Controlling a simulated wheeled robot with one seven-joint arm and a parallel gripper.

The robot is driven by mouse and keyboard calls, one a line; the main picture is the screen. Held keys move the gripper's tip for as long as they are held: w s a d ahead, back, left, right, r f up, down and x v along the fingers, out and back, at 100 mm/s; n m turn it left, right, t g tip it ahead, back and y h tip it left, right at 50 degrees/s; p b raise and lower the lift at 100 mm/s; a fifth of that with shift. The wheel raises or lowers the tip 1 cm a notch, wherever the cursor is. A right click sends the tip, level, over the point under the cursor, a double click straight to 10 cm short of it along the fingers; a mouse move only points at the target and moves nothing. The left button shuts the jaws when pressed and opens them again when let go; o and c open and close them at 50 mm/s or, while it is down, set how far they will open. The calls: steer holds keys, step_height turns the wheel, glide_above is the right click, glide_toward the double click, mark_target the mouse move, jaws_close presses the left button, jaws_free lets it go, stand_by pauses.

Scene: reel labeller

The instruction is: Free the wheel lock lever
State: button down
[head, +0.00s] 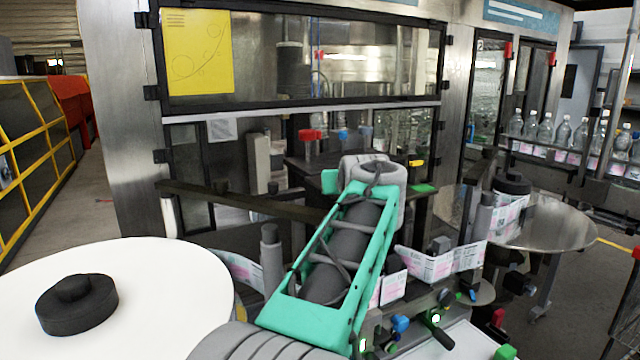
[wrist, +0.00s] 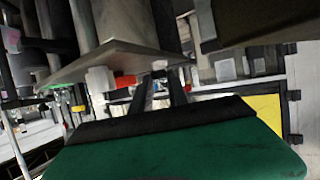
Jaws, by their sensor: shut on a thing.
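In the wrist view, my gripper (wrist: 161,82) reaches forward with its two dark fingers close together. It is shut on a small part, which I take to be the wheel lock lever; the fingers largely hide it. A red piece (wrist: 125,80) shows just left of the fingertips. In the head view, my teal and grey arm reaches into the machine and its wrist hides the fingers. A red knob (head: 310,135) on a post stands left of the wrist in that view; I cannot tell if it is the same piece.
A white reel disc (head: 180,270) with a black hub lies at the left. A label web (head: 437,262) runs close to the right of my arm. A framed glass guard (head: 300,55) stands above and behind. A round metal table (head: 550,230) is at the right.

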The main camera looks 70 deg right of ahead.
steer(key=shift+s+d+r+t, duration=0.1)
steer(key=shift+s+t, duration=0.05)
steer(key=shift+t, duration=0.15)
steer(key=c, duration=1.3)
jaws_free()
steer(key=b+v, duration=0.2)
steer(key=v, duration=0.5)
steer(key=shift+s+a+r, duration=0.1)
steer(key=shift+s+a, duration=0.1)
steer(key=shift+a, duration=0.05)
